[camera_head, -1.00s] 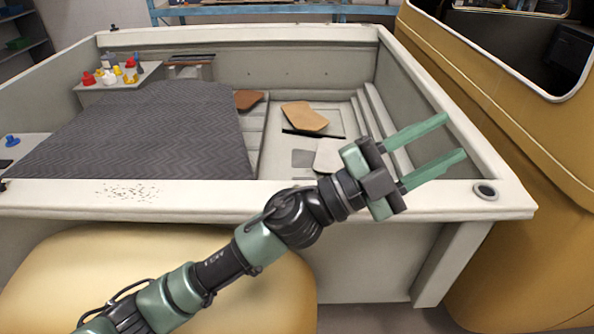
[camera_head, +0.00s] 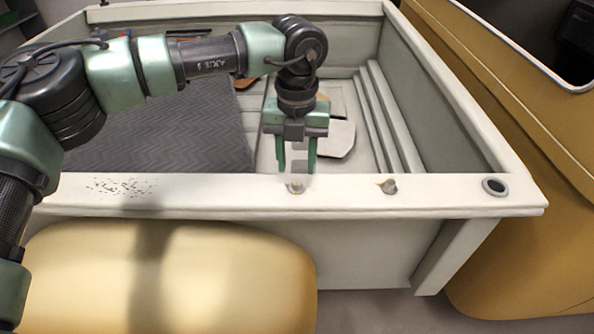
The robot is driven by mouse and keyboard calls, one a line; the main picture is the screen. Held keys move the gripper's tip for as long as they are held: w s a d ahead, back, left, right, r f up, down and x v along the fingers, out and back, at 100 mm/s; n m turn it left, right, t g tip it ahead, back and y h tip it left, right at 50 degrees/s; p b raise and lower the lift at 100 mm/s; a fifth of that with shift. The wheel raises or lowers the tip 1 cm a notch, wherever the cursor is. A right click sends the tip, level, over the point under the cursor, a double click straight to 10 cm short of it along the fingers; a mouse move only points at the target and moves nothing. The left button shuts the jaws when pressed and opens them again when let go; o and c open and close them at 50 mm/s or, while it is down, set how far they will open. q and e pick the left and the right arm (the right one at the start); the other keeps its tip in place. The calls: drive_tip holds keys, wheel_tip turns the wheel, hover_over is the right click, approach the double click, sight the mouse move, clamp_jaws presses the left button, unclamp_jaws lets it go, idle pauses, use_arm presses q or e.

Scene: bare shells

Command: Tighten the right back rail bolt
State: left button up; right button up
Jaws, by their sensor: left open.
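Two small bolts stand on the near rail (camera_head: 440,190) of the pale open shell: a left bolt (camera_head: 295,188) and a right bolt (camera_head: 388,186). The right bolt looks slightly tilted, with a brownish mark at its foot. My left gripper (camera_head: 297,168) points down with its two green fingers apart and nothing between them. In the picture its tips are just above the left bolt, and the right bolt is well to their right. I cannot tell whether the tips are over the rail or behind it. My right gripper does not show.
A dark ring (camera_head: 494,187) sits in the rail's right corner. Dark specks (camera_head: 120,187) mark the rail's left part. Inside the shell are a grey patterned mat (camera_head: 175,145) and loose panels. A yellow body (camera_head: 500,150) stands close on the right.

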sight(297, 182)
use_arm(q)
wheel_tip(297, 182, down, 4)
drive_tip(key=shift+w+r+p, duration=0.1)
drive_tip(key=shift+w+p, duration=0.05)
drive_tip(key=shift+p, duration=0.6)
drive_tip(key=shift+f, duration=0.55)
drive_tip(key=shift+c, duration=0.3)
clamp_jaws()
drive_tip(key=shift+f, duration=0.1)
